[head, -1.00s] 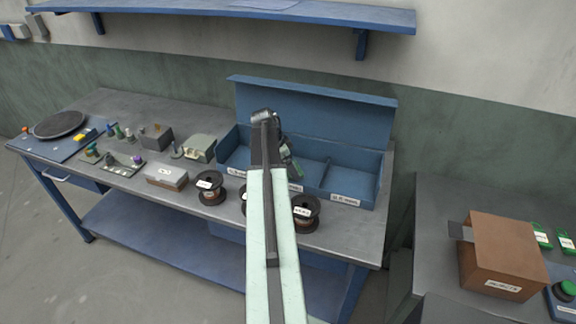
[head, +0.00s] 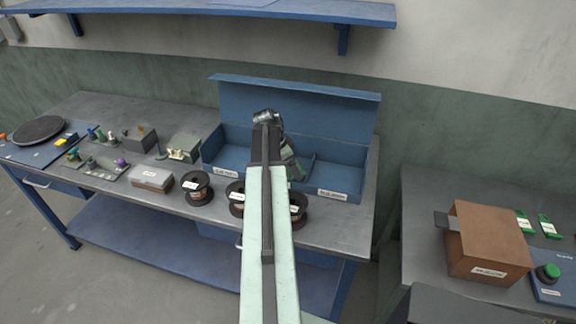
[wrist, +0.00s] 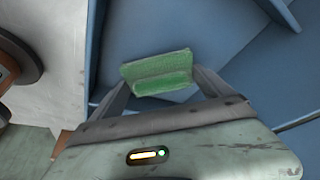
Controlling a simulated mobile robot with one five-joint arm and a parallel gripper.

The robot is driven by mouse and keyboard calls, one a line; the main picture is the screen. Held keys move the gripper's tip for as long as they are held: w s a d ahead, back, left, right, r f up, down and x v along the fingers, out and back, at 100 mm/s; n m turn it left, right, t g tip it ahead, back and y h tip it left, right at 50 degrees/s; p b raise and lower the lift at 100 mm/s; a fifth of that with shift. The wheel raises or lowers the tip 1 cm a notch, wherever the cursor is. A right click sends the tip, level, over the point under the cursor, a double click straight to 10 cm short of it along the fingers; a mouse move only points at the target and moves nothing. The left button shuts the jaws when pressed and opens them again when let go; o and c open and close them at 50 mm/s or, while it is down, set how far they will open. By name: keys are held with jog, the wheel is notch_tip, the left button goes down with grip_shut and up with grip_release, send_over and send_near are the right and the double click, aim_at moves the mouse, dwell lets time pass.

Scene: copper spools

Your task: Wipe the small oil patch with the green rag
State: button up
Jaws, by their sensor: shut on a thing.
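The green rag (wrist: 158,73) is between the two fingers of my gripper (wrist: 162,82) in the wrist view, folded and clamped, with blue bin surfaces beyond it. In the head view my gripper (head: 290,158) is over the blue open bin (head: 345,182), near its divider, and mostly hidden by my arm. I cannot tell from these views whether the rag touches the bin. I cannot make out the oil patch in either view.
Black spools (head: 197,188) stand along the bench's front edge, some partly behind my arm. A clear-lidded box (head: 152,179) and small parts lie left. A blue shelf (head: 200,9) hangs above. A brown carton (head: 487,240) is on the right table.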

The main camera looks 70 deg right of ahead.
notch_tip(320, 180, up, 6)
jog(key=p, duration=0.6)
notch_tip(320, 180, up, 3)
jog(key=p, duration=0.3)
jog(key=shift+r, duration=0.1)
